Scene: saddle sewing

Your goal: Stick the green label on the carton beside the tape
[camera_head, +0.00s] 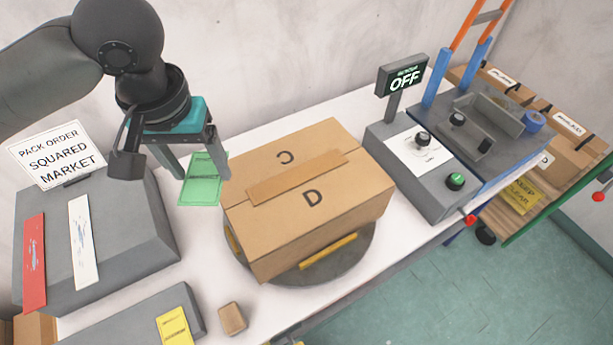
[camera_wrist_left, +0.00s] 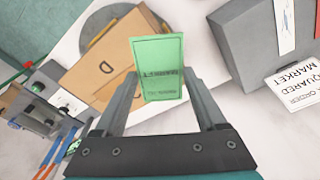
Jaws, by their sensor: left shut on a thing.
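The green label (camera_head: 203,180) is held in my left gripper (camera_head: 202,172), just left of the carton in the head view. The label also shows between the fingers in the left wrist view (camera_wrist_left: 158,70), flat with dark print on it. The carton (camera_head: 275,228) sits on a round grey turntable (camera_head: 345,262), closed, with letters C and D on top. A strip of brown tape (camera_head: 297,177) runs along the seam between the letters. The carton also shows in the left wrist view (camera_wrist_left: 100,68), partly behind the label. My right gripper is out of view.
A grey sloped stand (camera_head: 130,235) at left carries a red strip (camera_head: 34,262), a white strip (camera_head: 84,242) and a sign. A yellow label (camera_head: 174,327) and a small brown block (camera_head: 232,318) lie in front. A control box (camera_head: 425,170) with an OFF display stands right of the carton.

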